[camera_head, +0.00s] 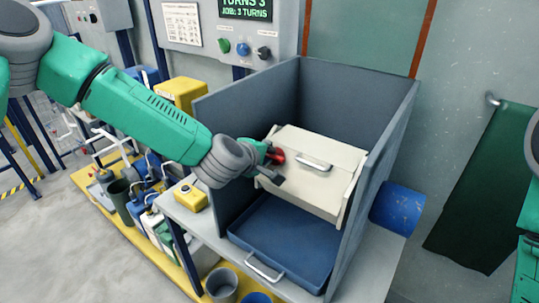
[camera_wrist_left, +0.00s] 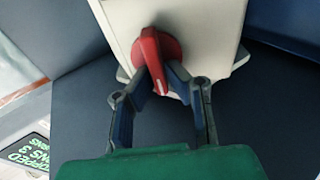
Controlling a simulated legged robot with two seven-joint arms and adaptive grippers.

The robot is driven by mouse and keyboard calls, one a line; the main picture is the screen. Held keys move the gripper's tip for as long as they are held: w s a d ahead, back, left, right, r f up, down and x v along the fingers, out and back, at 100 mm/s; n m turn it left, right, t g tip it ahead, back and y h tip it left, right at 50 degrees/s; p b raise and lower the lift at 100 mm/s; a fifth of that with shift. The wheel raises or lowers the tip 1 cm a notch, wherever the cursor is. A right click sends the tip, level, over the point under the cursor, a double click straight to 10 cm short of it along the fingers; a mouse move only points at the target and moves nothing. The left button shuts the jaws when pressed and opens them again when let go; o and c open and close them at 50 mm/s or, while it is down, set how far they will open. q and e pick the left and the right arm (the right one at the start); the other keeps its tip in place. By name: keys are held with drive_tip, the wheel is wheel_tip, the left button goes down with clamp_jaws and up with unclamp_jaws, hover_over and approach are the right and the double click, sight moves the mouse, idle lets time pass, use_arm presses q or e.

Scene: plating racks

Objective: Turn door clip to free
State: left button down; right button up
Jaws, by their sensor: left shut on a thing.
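In the left wrist view the red clip (camera_wrist_left: 155,50) shows as a round knob with a raised grip. My left gripper (camera_head: 268,165) is at the clip. In the left wrist view its two dark fingers (camera_wrist_left: 160,88) are shut on the clip's grip, one on each side. The clip's far side is hidden. Part of my right arm shows at the right edge, but its gripper is out of view.
The box is inside a blue-grey open-fronted enclosure (camera_head: 236,105), above a blue tray (camera_head: 290,240) with a handle. A control panel (camera_head: 240,30) is behind. A yellow timer-like box (camera_head: 192,197) and several containers stand to the left. A blue cylinder (camera_head: 398,207) is at the right.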

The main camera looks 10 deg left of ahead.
use_arm(q)
drive_tip(key=shift+a+f, duration=0.1)
drive_tip(key=shift+a, duration=0.15)
drive_tip(key=c, duration=1.6)
unclamp_jaws()
drive_tip(key=shift+w+a+f, duration=0.1)
use_arm(e)
drive_tip(key=shift+a, duration=0.25)
drive_tip(key=shift+a, duration=0.1)
use_arm(q)
drive_tip(key=shift+a, duration=0.1)
drive_tip(key=v, duration=1.2)
drive_tip(key=shift+a, duration=0.15)
use_arm(e)
drive_tip(key=shift+s+r, duration=0.1)
use_arm(q)
drive_tip(key=shift+f, duration=0.15)
